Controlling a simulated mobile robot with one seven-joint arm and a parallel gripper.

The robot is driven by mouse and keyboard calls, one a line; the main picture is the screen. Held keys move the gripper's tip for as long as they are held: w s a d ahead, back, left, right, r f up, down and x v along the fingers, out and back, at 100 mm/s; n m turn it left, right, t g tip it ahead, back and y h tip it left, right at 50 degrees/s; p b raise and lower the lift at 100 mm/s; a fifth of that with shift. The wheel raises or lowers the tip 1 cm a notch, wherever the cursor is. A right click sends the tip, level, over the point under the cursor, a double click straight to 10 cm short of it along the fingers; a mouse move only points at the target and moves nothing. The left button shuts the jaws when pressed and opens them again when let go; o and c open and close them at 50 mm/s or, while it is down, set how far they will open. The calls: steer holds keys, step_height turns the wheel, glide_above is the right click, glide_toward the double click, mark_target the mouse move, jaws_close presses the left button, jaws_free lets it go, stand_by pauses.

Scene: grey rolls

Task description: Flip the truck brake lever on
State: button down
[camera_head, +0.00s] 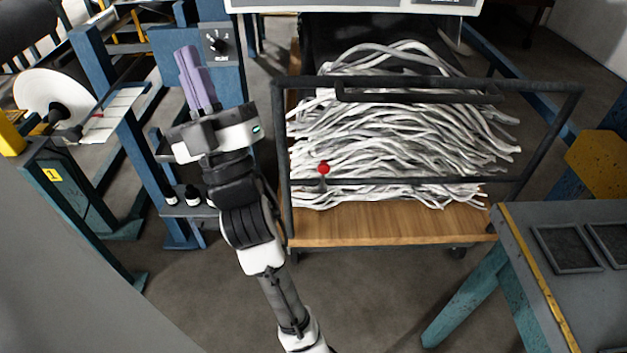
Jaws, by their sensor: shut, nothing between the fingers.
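The truck is a cart with a wooden deck (380,230), a dark tubular frame (545,130) and a heap of pale grey strands on it. A small red ball knob (323,169) stands at the front rail on a short dark stem, left of the middle; it looks like the brake lever. Its exact tilt is hard to tell. My gripper (190,52) has purple fingers that are shut and empty. It is left of the truck, pointing up and away in the picture, well apart from the red knob.
A grey panel with a black rotary switch (217,44) is close to the right of my fingers. Blue posts and a shelf with small bottles (192,196) stand left. A worktable (530,260) stands at right. Floor (360,300) before the truck is clear.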

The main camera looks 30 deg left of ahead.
mark_target(323, 178)
steer(key=w+a+f+t+h, duration=0.1)
steer(key=w+f+t+h, duration=0.1)
steer(key=w+f+h, duration=0.3)
steer(key=w+a+f+t+h, duration=0.2)
steer(key=f, duration=0.6)
steer(key=w+d+f+n+h, duration=0.1)
steer(key=w+f+h, duration=0.1)
steer(key=f, duration=0.7)
steer(key=w+d+f+n+h+b, duration=0.1)
steer(key=w+d+f+h, duration=0.1)
steer(key=f+h, duration=0.3)
steer(key=w+d+f+n+h+b, duration=0.1)
steer(key=w+d+f+n+h, duration=0.1)
steer(key=f, duration=1.2)
steer(key=shift+w+d+g+h, duration=0.25)
steer(key=shift+w+h, duration=0.2)
steer(key=shift+h, duration=0.55)
steer(key=w+a+p, duration=0.2)
steer(key=w+p, duration=0.1)
steer(key=w, duration=0.8)
steer(key=shift+w+r, duration=0.25)
steer(key=shift+r, duration=0.2)
